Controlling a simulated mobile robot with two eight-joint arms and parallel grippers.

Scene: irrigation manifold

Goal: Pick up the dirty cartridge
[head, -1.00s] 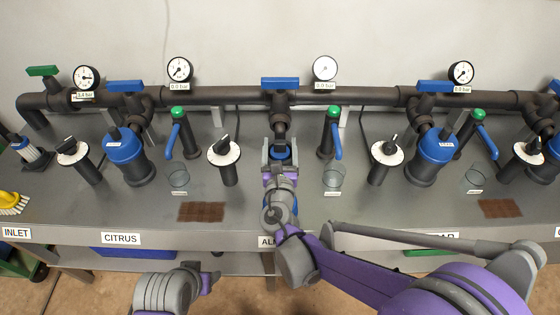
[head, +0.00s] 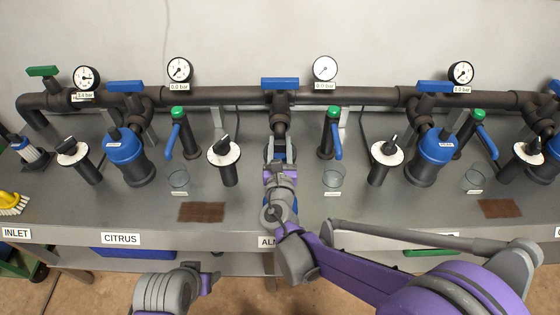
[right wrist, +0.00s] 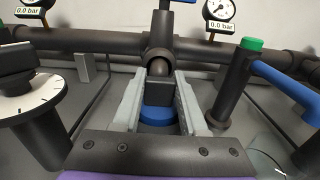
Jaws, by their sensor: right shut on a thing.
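My right gripper (head: 280,148) is at the middle station, below the pipe's blue-handled valve. It also shows in the right wrist view (right wrist: 158,92), with its two grey fingers on either side of a dark block (right wrist: 158,96). The gripper is shut on this block. A round blue part (right wrist: 157,115) shows just below the block between the fingers. I cannot tell whether the block and blue part are joined, or whether they belong to a cartridge. No cartridge is clearly identifiable at this station. My left gripper is not clearly in view; only part of that arm shows at the bottom.
Blue-capped housings (head: 125,150) (head: 431,158) stand left and right. Dial posts (head: 224,152) (head: 386,153) and a green-topped tap (head: 332,130) flank the gripper. A clear cup (head: 334,178) is close right. A white, blue-banded cylinder (head: 31,151) stands far left. A brown mat (head: 202,212) lies at front.

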